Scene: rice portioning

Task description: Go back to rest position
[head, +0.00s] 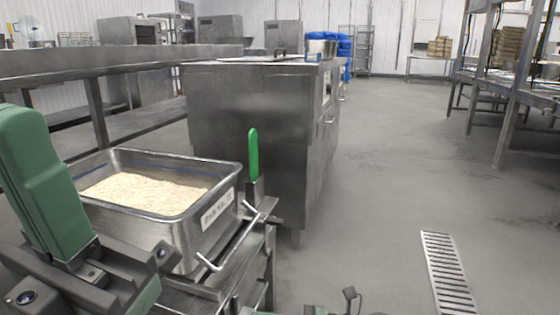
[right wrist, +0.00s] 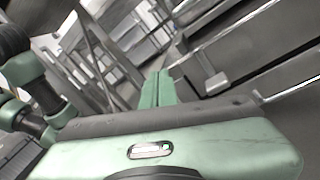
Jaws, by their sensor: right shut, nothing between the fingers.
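My right gripper (right wrist: 156,90) shows in the right wrist view, with its green fingers together and nothing between them. My left gripper (head: 32,165) is large and close at the left edge of the head view, its green finger part pointing up. How far its fingers are apart cannot be told. It stands in front of the left side of a steel pan (head: 190,232) of pale rice (head: 145,192). The pan has a white label on its front wall. An upright green handle (head: 253,155) stands beside the pan's right corner; its lower end is partly hidden.
A metal rail (head: 235,240) runs in front of the pan. Open grey floor lies to the right, with a drain grate (head: 447,272). Steel racks (head: 510,70) stand far right.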

